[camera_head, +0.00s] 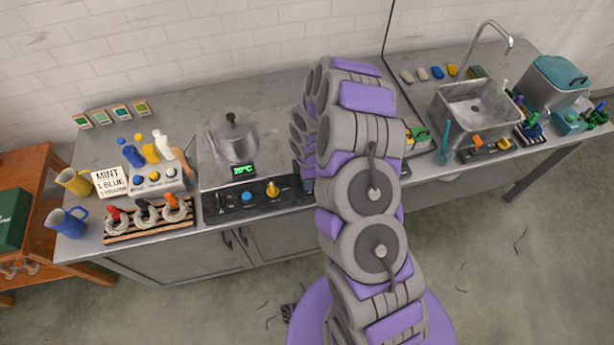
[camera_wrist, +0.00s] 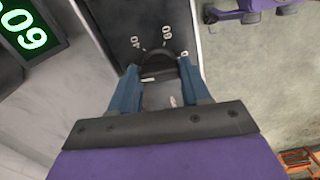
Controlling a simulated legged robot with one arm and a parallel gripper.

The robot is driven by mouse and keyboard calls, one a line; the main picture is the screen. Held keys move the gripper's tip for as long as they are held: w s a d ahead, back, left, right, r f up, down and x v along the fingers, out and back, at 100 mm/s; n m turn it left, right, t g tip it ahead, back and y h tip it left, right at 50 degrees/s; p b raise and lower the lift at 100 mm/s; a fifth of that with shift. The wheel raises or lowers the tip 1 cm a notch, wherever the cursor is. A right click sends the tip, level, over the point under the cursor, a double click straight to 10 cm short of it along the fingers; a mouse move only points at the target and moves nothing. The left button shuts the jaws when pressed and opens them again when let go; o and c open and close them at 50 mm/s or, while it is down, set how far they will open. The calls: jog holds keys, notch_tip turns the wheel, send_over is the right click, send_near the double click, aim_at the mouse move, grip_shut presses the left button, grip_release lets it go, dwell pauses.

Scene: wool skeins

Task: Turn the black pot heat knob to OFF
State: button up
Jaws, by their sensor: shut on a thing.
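The black heat knob (camera_wrist: 157,60) shows in the wrist view, set in a dark panel (camera_wrist: 150,18) with white marks, 40 and 60 among them. My gripper (camera_wrist: 160,76) has its two blue fingers on either side of the knob, shut on it. A short white line shows near the knob's lower edge; I cannot tell exactly which mark it points to. A lit green display (camera_wrist: 26,32), partly cut off, is at the upper left. In the head view my arm hides the held knob and most of my gripper.
In the head view, a steel pot (camera_head: 237,138) stands left of my arm by a display (camera_head: 243,170) reading 20°C. Blue (camera_head: 246,196) and yellow (camera_head: 272,189) knobs sit on the front panel. A sink (camera_head: 474,105) is at right, a skein rack (camera_head: 150,222) at left.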

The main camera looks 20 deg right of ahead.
jog(key=shift+w+n, duration=0.1)
jog(key=shift+n, duration=0.4)
dwell(0.3)
jog(key=o, duration=1.1)
jog(key=shift+c, duration=0.2)
jog(key=shift+r, duration=0.15)
notch_tip(320, 180, up, 17)
jog(key=p, duration=0.1)
